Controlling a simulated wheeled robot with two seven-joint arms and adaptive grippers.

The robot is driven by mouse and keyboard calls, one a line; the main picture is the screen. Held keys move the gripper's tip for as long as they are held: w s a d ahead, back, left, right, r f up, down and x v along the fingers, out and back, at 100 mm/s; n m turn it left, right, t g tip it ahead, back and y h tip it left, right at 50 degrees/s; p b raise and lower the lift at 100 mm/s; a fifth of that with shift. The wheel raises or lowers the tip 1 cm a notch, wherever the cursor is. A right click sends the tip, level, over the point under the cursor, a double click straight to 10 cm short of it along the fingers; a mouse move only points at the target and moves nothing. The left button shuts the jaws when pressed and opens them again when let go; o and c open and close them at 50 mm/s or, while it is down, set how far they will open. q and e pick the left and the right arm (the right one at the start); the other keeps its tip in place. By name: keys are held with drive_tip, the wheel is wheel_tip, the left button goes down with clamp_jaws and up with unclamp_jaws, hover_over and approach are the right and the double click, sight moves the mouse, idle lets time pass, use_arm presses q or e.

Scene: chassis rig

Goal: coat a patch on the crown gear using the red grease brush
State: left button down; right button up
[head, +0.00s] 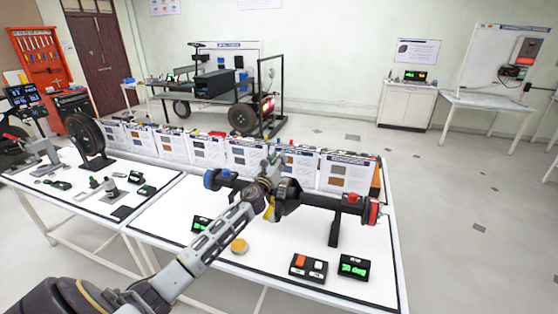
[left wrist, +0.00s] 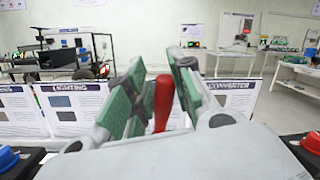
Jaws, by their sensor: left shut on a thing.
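My left gripper (head: 270,178) is over the middle of a dark axle assembly (head: 323,201) on the near table. In the left wrist view, its green-padded fingers (left wrist: 160,95) are shut on the red handle of the grease brush (left wrist: 163,100). The brush's bristles are hidden. The round housing (head: 288,200) at the axle's middle is partly covered by my gripper. I cannot make out the crown gear clearly there. A small brassy part shows beside the housing, but I cannot tell what it is. My right gripper is not in view.
A round tin with a yellow top (head: 239,246) stands in front of the axle. A switch box (head: 308,267) and a green-lit display (head: 354,267) stand at the front right. Printed boards (head: 346,173) line the table's back.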

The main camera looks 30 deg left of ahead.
use_arm(q)
drive_tip(key=shift+s+a, duration=0.25)
drive_tip(key=shift+a, duration=0.75)
drive_tip(key=shift+a, duration=0.15)
drive_tip(key=shift+s+a+b, duration=0.15)
drive_tip(key=shift+s+a, duration=0.05)
drive_tip(key=shift+a, duration=0.45)
drive_tip(key=shift+s+a+b, duration=0.15)
drive_tip(key=shift+a, duration=0.45)
drive_tip(key=shift+r, duration=0.15)
drive_tip(key=shift+r+p, duration=2.8)
drive_tip(key=shift+r, duration=0.15)
